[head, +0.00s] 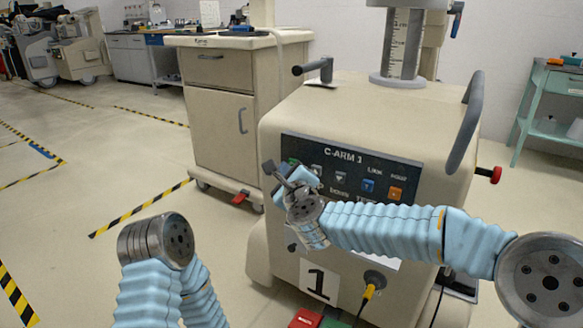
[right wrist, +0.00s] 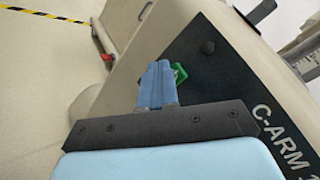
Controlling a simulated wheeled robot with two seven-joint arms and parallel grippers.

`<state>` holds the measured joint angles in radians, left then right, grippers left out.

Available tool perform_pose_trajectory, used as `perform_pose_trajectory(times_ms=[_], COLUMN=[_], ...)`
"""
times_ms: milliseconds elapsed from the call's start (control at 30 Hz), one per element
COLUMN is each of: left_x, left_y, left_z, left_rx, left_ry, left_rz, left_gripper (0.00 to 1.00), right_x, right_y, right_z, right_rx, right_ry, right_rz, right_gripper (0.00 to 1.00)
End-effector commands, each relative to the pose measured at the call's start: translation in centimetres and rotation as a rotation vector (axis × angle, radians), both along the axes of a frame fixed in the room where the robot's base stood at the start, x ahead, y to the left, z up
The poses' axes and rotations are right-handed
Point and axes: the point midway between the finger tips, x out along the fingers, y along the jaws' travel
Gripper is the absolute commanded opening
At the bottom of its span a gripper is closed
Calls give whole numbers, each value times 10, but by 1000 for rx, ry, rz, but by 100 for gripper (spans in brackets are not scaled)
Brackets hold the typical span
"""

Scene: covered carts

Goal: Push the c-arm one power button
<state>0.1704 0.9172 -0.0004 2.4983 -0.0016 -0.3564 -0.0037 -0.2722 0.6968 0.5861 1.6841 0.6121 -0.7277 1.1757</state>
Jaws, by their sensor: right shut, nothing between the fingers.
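The beige C-arm cart (head: 350,110) has a dark panel (head: 308,150) labelled "C-ARM 1" with several coloured buttons. A green button (head: 293,162) at the panel's left end is partly hidden by my right gripper. It also shows in the right wrist view (right wrist: 180,72), just right of the fingertips and partly behind them. My right gripper (head: 269,168) is shut and empty in front of the panel's left end. It shows in the right wrist view (right wrist: 158,66) with its blue fingers together. I cannot tell whether the tips touch the panel. My left gripper is out of view.
A beige drawer cabinet (head: 215,110) on wheels stands left of the cart. A yellow plug with a cable (head: 370,290) is low on the cart's front. A red knob (head: 495,175) sticks out at its right.

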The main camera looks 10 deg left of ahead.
Motion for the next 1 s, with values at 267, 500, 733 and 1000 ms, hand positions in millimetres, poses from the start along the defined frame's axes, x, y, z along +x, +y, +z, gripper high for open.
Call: perform_pose_trajectory(times_ms=[267,500,733,1000], left_x=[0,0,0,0], left_y=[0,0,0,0], left_z=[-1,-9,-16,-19], left_rx=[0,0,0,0], left_ry=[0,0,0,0], left_rz=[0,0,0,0], left_gripper=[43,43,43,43], right_x=[-2,-21,-45,-59], right_y=[1,8,17,21], right_z=[0,-1,-1,0], right_rx=[0,0,0,-1], right_ry=[0,-2,-2,-1], right_rz=[0,4,2,1], right_gripper=[0,0,0,0])
